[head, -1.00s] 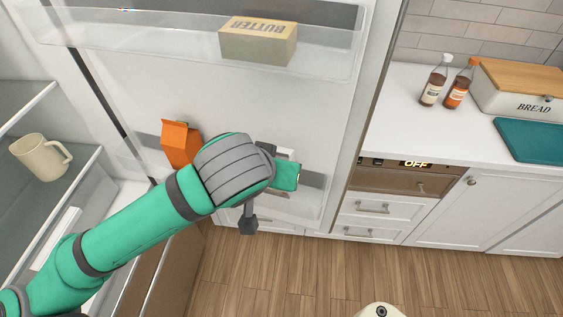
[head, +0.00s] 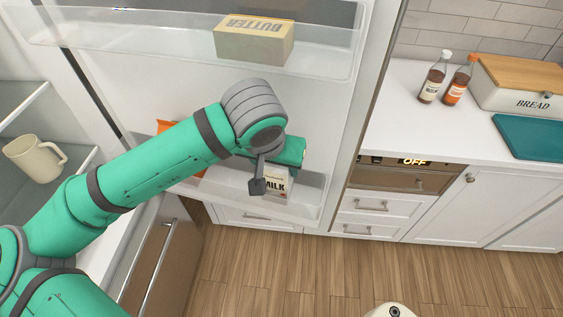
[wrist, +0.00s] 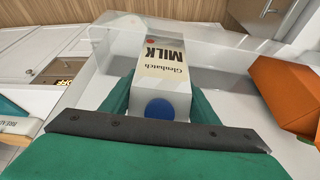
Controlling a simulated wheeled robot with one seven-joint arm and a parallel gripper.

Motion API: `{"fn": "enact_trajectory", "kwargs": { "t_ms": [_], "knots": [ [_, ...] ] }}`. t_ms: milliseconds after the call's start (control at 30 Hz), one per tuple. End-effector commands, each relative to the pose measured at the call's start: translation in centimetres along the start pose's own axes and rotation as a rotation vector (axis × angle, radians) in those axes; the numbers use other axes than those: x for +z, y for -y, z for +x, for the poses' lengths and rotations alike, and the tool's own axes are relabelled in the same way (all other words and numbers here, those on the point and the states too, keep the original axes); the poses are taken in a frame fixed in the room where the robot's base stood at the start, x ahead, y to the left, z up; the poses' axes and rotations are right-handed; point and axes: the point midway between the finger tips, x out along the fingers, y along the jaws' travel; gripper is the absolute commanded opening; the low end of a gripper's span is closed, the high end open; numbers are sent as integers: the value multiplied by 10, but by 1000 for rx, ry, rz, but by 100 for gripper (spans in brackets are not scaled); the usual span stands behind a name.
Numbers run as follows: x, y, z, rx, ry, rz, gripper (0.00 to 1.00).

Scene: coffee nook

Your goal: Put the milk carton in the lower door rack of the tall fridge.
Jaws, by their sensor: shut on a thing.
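The milk carton (head: 279,184) is white with a "MILK" label. In the wrist view it (wrist: 166,72) has a blue cap facing my camera. My gripper (wrist: 160,103) is shut on it, one finger on each side. In the head view my gripper (head: 272,172) and wrist hide the carton's upper part. The carton is at the clear lower door rack (head: 310,207) of the open fridge door, and the rack's clear wall (wrist: 92,55) passes around it in the wrist view. I cannot tell whether its base touches the rack floor.
An orange carton (wrist: 282,88) stands in the lower rack beside the milk; my arm mostly hides it (head: 165,127) in the head view. A butter box (head: 253,40) sits in the upper door rack. A mug (head: 35,158) stands on a fridge shelf. Drawers (head: 372,205) lie right of the door.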

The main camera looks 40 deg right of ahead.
Motion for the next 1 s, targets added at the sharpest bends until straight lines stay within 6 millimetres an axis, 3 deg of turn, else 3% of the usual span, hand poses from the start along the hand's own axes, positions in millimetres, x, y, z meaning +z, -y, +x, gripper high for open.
{"fn": "enact_trajectory", "kwargs": {
  "t_ms": [267, 300, 333, 733, 1000],
  "knots": [
    [-2, -6, 4, 6, -2, 12, 0],
    [-2, -7, 4, 6, 0, 14, 64],
    [-2, -8, 4, 7, -1, 15, 71],
    [-3, -7, 0, 5, -1, 15, 73],
    [-3, -6, -42, 5, -4, 13, 73]
  ]
}}
